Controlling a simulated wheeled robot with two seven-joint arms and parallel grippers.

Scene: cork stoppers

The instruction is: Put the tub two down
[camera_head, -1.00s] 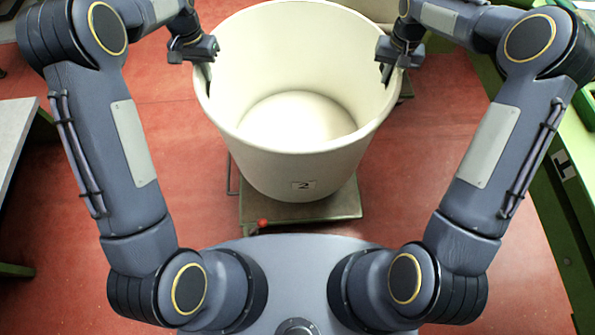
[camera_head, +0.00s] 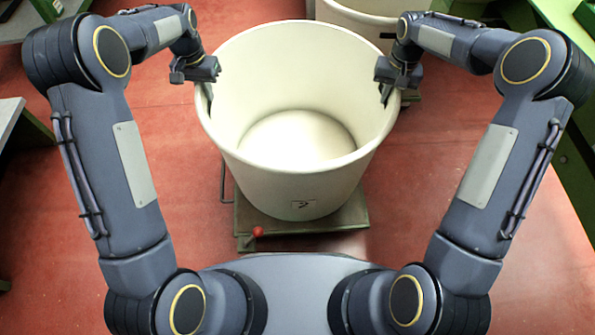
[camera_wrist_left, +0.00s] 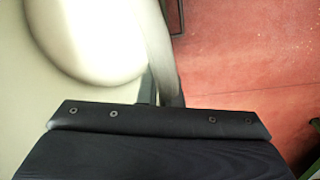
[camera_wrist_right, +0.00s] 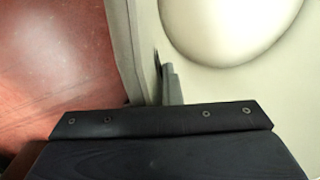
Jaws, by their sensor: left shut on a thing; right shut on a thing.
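The cream tub with a label on its front, tub two (camera_head: 290,185), is upright and empty in the middle of the head view. My left gripper (camera_head: 206,80) is shut on the left side of its rim, and my right gripper (camera_head: 390,82) is shut on the right side. The tub wall also shows in the left wrist view (camera_wrist_left: 158,50) and the right wrist view (camera_wrist_right: 125,50). Below the tub is a green-grey platform (camera_head: 350,214); I cannot tell whether the tub's base touches it. The label is blurred.
A red knob (camera_head: 258,231) is at the platform's front edge. Another cream tub (camera_head: 350,18) stands behind. A green-edged table (camera_head: 15,115) is at the left, and green furniture (camera_head: 570,60) is at the right. Red floor (camera_head: 130,120) is open on both sides.

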